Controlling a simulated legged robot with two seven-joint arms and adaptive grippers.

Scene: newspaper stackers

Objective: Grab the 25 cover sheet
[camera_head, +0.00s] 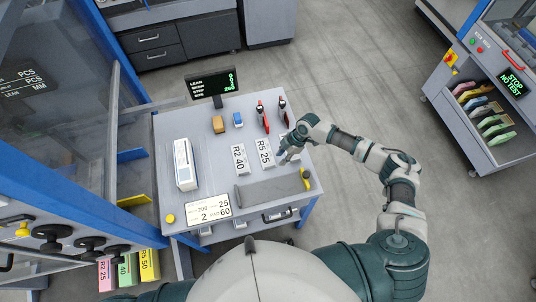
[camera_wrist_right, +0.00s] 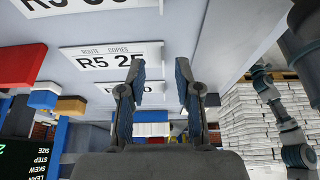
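The 25 cover sheet, a white card marked R5 25 (camera_head: 264,152), lies on the grey table among other cards. In the right wrist view the card marked R5 25 (camera_wrist_right: 85,60) shows behind the fingers, whose tips overlap its right end. My right gripper (camera_head: 286,158) is just right of this card in the head view. In the right wrist view the right gripper (camera_wrist_right: 158,70) is open, with nothing between its fingers. Whether it touches the table cannot be told. My left gripper is not in view.
A card marked R2 40 (camera_head: 238,158) lies left of the 25 card. Another card (camera_wrist_right: 70,6) shows partly at the wrist view's top. Red-handled tools (camera_head: 262,117), a brown block (camera_head: 218,124), a white stack (camera_head: 184,165) and a dark grey strip (camera_head: 270,189) share the table.

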